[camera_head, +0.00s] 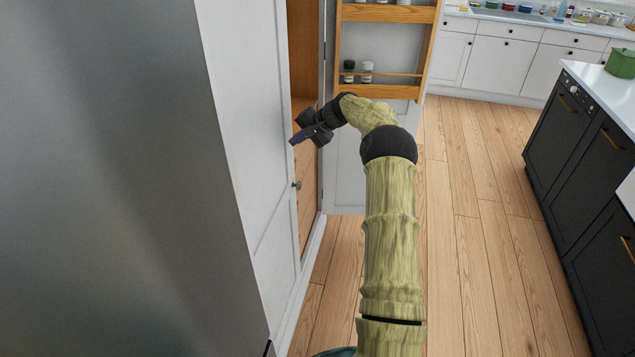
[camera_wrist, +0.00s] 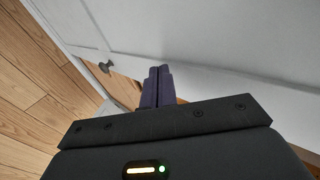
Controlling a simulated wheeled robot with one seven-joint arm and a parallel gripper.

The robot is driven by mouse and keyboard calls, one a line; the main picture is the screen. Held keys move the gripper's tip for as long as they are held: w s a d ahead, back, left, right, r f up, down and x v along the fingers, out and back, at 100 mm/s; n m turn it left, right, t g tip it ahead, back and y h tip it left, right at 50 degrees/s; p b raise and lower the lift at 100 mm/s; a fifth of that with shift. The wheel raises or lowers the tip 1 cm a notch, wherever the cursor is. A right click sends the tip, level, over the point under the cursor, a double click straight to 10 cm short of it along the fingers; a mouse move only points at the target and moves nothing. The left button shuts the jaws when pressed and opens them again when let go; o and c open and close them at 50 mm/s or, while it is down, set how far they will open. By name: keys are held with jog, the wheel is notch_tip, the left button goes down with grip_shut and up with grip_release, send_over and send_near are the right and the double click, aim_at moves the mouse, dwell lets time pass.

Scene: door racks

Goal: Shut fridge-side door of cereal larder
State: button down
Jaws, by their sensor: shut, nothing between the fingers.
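The cereal larder's fridge-side door (camera_head: 255,120) is a tall white panel beside the grey fridge. In the wrist view the fingertips (camera_wrist: 160,72) lie against the white panel; contact cannot be told.
The larder's other door (camera_head: 345,170) stands open, with wooden racks (camera_head: 375,92) holding small jars. The wooden interior (camera_head: 303,50) shows between the doors. The steel fridge (camera_head: 110,180) fills the left. A dark island (camera_head: 580,150) stands right, with clear wooden floor (camera_head: 480,230) between.

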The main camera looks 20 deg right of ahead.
jog(key=d+f+b+v, duration=0.1)
jog(key=v, duration=1.1)
jog(key=shift+d+b, duration=0.35)
jog(key=shift+d, duration=0.05)
jog(key=shift+s+f, duration=0.15)
jog(key=shift+a, duration=0.1)
jog(key=s+a+f+n+g+h, duration=0.1)
jog(key=s+a+n+g+h, duration=0.1)
jog(key=s+a, duration=0.5)
jog(key=s+a+f+n+g+h, duration=0.2)
jog(key=s+a, duration=0.2)
jog(key=a, duration=0.7)
jog(key=s+a+f+n+h+p, duration=0.1)
jog(key=s+a+n, duration=0.1)
jog(key=s, duration=1)
jog(key=s+a+f+n+h, duration=0.1)
jog(key=s+a+f+n, duration=0.1)
jog(key=s, duration=1.1)
jog(key=shift+a+f+n+h+p, duration=0.15)
jog(key=shift+a+n+h+p, duration=0.3)
jog(key=shift+a, duration=0.7)
